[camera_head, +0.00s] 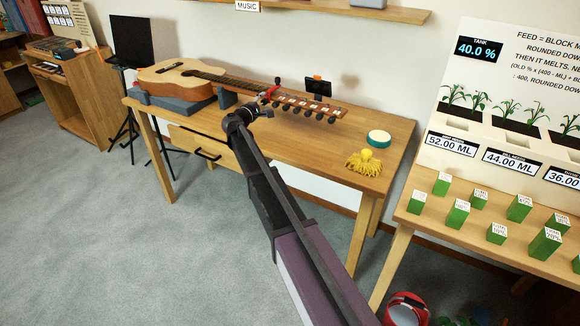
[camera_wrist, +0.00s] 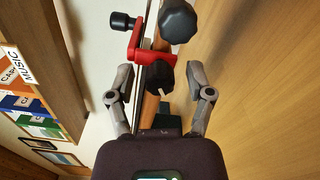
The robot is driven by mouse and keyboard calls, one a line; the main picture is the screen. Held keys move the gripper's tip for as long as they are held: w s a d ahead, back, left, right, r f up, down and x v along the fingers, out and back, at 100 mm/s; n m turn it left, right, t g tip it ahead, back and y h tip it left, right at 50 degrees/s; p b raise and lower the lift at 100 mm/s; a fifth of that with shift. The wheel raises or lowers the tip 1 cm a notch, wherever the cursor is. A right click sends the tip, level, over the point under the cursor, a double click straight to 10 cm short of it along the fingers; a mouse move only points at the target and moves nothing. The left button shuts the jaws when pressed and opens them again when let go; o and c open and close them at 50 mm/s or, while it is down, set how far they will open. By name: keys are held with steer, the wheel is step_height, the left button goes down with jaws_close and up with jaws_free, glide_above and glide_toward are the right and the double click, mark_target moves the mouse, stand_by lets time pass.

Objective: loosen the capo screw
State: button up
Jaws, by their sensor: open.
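The red capo (camera_wrist: 138,48) sits on the guitar neck (camera_wrist: 155,60) in the wrist view; it also shows small in the head view (camera_head: 272,93). A dark knob with a pale mark (camera_wrist: 160,78) is at its near side, and a larger faceted black knob (camera_wrist: 179,22) is farther up. I cannot tell for certain which is the capo screw. My gripper (camera_wrist: 160,75) is open, with one finger on each side of the marked knob and visible gaps. In the head view my gripper (camera_head: 254,110) is beside the capo, its fingers hard to make out.
The guitar (camera_head: 180,77) lies on a wooden table (camera_head: 340,150), its body on a grey support (camera_head: 180,105). A headstock with several pegs (camera_head: 310,108) lies to the right.

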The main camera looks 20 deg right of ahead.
steer(key=m, duration=0.5)
steer(key=shift+m, duration=0.4)
steer(key=m, duration=0.6)
steer(key=v, duration=1.4)
steer(key=s+d+f+g+y+p, duration=0.1)
steer(key=s+d+f+g+p, duration=0.1)
steer(key=s, duration=0.4)
steer(key=s+d+f+m+g+y+p, duration=0.1)
steer(key=s+d+f+g+y, duration=0.1)
steer(key=s+d, duration=0.4)
steer(key=s+d+f+g+y+p, duration=0.2)
steer(key=s+d+f+g, duration=0.2)
steer(key=s, duration=0.3)
steer(key=shift+s+m+g+p, duration=0.35)
steer(key=shift+m+g, duration=0.05)
steer(key=shift+g, duration=0.1)
steer(key=shift+s+d, duration=0.1)
